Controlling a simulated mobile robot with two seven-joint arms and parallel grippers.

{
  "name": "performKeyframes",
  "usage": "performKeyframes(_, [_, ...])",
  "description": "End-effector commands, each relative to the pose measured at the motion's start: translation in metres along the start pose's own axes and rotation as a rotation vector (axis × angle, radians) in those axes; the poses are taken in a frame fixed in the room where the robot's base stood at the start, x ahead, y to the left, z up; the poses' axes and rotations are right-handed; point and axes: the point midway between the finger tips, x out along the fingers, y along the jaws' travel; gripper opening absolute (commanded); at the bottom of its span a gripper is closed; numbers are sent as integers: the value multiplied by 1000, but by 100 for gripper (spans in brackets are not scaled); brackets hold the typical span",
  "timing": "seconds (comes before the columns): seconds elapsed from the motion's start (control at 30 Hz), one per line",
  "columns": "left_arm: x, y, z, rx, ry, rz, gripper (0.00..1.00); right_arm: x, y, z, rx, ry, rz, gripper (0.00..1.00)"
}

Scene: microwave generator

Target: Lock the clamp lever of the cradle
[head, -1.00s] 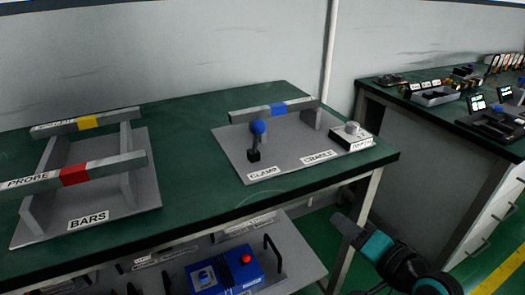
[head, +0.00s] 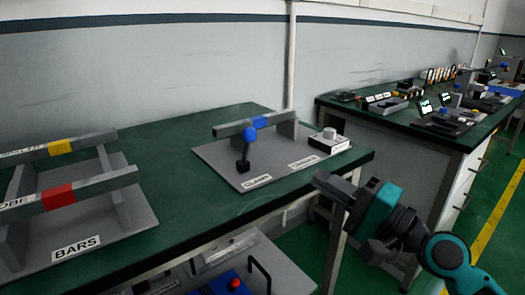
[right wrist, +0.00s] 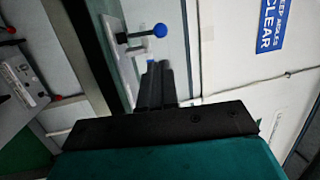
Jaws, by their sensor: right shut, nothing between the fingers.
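The clamp lever (head: 246,151) stands roughly upright on the grey cradle plate (head: 215,155), with a blue ball on top and a black block at its foot. The CLAMP label lies in front of it. A grey bar (head: 225,129) with a blue band rests across the cradle behind the lever. My right gripper (head: 322,181) is shut and empty, in front of the bench edge, right of and apart from the lever. In the right wrist view a blue-ball lever (right wrist: 159,31), apparently the same one, shows beyond the shut fingers (right wrist: 156,72). My left gripper is out of view.
A white-topped box with a knob (head: 329,141) sits at the plate's right end. The BARS rack (head: 130,215) with red- and yellow-banded bars stands at left. A lower shelf (head: 255,250) holds a blue device. Another bench (head: 400,115) stands at right.

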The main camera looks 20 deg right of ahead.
Motion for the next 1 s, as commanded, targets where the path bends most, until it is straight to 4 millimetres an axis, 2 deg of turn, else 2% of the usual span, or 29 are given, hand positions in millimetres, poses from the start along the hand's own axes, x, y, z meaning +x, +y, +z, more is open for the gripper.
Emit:
performKeyframes(0.47, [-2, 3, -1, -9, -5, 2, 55, 6, -3, -1, 2, 0, -3, 0])
performKeyframes(0.67, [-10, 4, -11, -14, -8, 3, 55, 32, -6, -1, 3, 0, -6, 0])
performKeyframes(1.0, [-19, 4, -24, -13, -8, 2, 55, 96, -4, 0, 3, 0, -5, 0])
